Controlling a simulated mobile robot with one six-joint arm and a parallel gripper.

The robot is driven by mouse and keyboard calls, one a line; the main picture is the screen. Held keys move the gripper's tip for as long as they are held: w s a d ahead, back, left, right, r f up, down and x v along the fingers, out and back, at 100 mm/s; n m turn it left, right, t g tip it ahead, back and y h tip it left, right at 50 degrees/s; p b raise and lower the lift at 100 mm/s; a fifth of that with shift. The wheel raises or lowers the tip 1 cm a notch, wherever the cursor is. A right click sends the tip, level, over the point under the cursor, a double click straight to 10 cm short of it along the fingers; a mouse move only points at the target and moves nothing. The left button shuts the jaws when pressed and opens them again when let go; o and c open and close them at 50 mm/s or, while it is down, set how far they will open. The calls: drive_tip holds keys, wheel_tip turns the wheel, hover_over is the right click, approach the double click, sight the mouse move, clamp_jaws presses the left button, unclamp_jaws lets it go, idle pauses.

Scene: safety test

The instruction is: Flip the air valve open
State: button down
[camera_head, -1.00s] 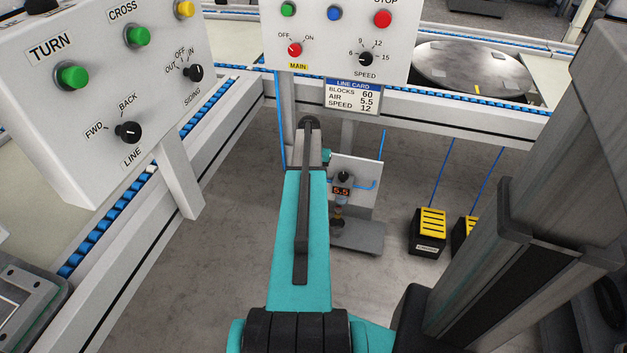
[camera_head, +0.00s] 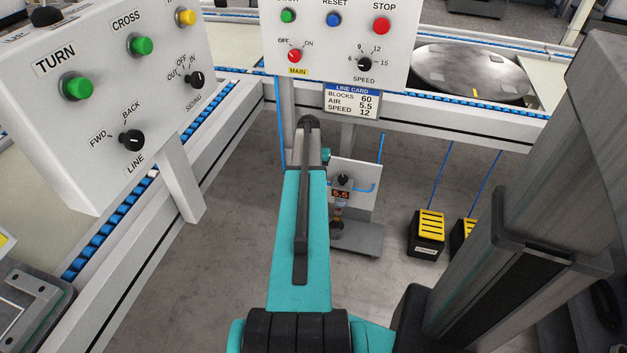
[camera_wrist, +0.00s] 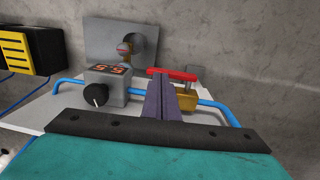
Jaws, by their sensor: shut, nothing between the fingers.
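The air valve is in the wrist view, with a brass body (camera_wrist: 187,98) on a blue air tube (camera_wrist: 216,107) and a red lever (camera_wrist: 172,73) above it. The lever lies across the picture, roughly along the tube. My gripper (camera_wrist: 160,80) is shut and empty. Its dark fingers stand at the left part of the valve and hide part of the body and tube. I cannot tell whether they touch the lever. A grey regulator (camera_wrist: 110,85) with a black knob and a 5.5 display is left of the fingers. In the head view, my arm hides the valve.
The pale air panel (camera_head: 364,178) stands on a grey base (camera_head: 362,240) on the floor. Yellow-and-black boxes (camera_head: 427,232) stand to its right. Button panels (camera_head: 335,45) and a conveyor frame (camera_head: 460,122) are above and behind. Another button panel (camera_head: 110,100) is at left.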

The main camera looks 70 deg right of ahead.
wheel_tip(320, 180, up, 9)
drive_tip(key=p, duration=0.6)
drive_tip(key=shift+p, duration=0.3)
drive_tip(key=shift+r, duration=0.1)
idle(0.3)
